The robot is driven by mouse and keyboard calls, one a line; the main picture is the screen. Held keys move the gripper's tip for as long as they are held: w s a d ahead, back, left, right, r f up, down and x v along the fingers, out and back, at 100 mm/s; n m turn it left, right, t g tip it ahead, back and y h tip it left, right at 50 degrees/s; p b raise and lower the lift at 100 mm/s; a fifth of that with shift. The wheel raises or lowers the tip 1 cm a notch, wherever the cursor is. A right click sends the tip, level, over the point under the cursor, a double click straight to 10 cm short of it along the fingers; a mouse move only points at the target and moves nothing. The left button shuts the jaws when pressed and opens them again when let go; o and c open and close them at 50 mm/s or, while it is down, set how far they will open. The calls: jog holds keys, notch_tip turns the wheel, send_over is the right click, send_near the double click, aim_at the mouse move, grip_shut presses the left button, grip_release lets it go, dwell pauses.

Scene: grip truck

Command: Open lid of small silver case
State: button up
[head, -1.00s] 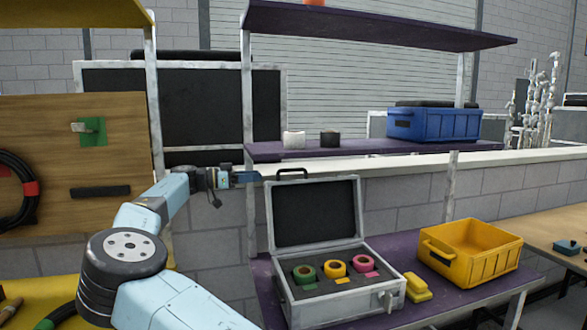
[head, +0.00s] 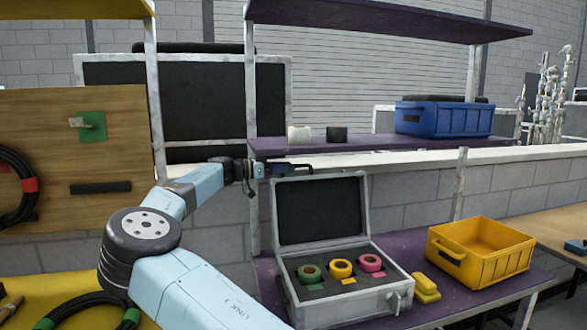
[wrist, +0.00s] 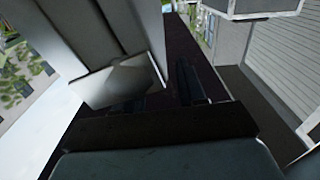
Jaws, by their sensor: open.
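The small silver case (head: 347,303) stands on the purple lower shelf, right of my arm. Its lid (head: 321,211) stands up at the back, showing a dark lining. Inside, in dark foam, sit a green tape roll (head: 310,273), a yellow tape roll (head: 341,267) and a pink tape roll (head: 371,262). My gripper (head: 299,168) is open with nothing seen in it, at the lid's top left edge. It covers the area of the lid's handle; I cannot tell whether it touches. The wrist view is dark and close and does not show the contact clearly.
A yellow bin (head: 491,265) and a small yellow object (head: 425,288) stand right of the case. Above hangs a purple shelf with a blue crate (head: 446,120), a white roll (head: 299,133) and a black roll (head: 337,132). A shelf post (head: 251,100) rises behind my wrist.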

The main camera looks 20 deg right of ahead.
jog(key=shift+d, duration=1.75)
grip_shut()
